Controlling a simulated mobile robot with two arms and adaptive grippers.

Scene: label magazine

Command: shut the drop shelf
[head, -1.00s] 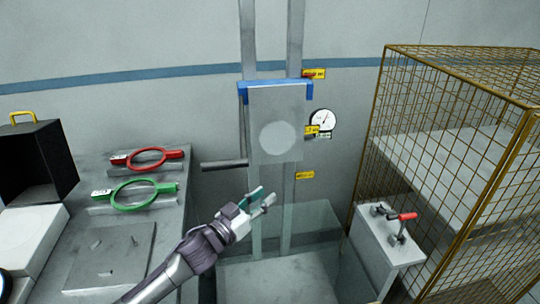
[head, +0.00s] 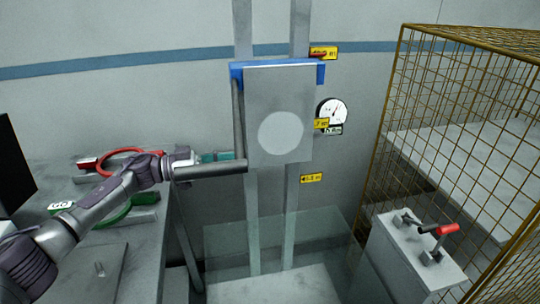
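A grey upright panel (head: 265,137) with a pale disc and a blue top edge (head: 300,68) hangs on two vertical rails; nothing marks clearly which part is the drop shelf. A dark grey bar (head: 215,170) sticks out from the panel's lower left side. My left gripper (head: 222,156) is at this bar, on its far side as seen here, with teal finger pads showing just above it. The bar partly hides the fingers, so I cannot tell whether they are shut or touching it. My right gripper is out of view.
A round gauge (head: 332,113) and yellow labels (head: 312,179) are beside the rails. A box with a red-handled lever (head: 447,230) stands lower right, before a wire cage (head: 470,110). Red (head: 120,154) and green (head: 118,214) ring tools lie on the left bench, partly behind my arm.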

